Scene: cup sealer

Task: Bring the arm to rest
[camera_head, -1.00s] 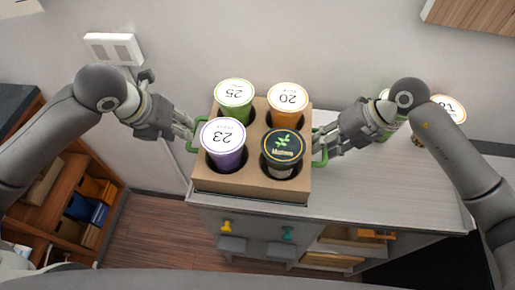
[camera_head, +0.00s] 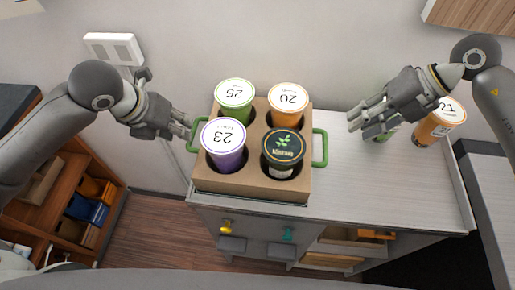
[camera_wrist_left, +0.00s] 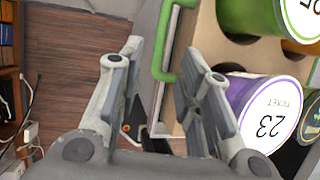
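A brown cardboard carrier (camera_head: 250,187) with green side handles stands on the counter and holds a green cup (camera_head: 235,97), an orange cup (camera_head: 288,101), a purple cup (camera_head: 226,150) and a black-lidded cup (camera_head: 283,152). My left gripper (camera_head: 187,130) is at the carrier's left handle (camera_head: 195,136). In the left wrist view its fingers (camera_wrist_left: 165,55) are apart, with the green handle (camera_wrist_left: 158,62) showing between them; contact cannot be told. My right gripper (camera_head: 364,122) is open and empty, to the right of the right handle (camera_head: 320,147) and clear of it.
A wooden shelf (camera_head: 75,200) stands at left. The wall is close behind.

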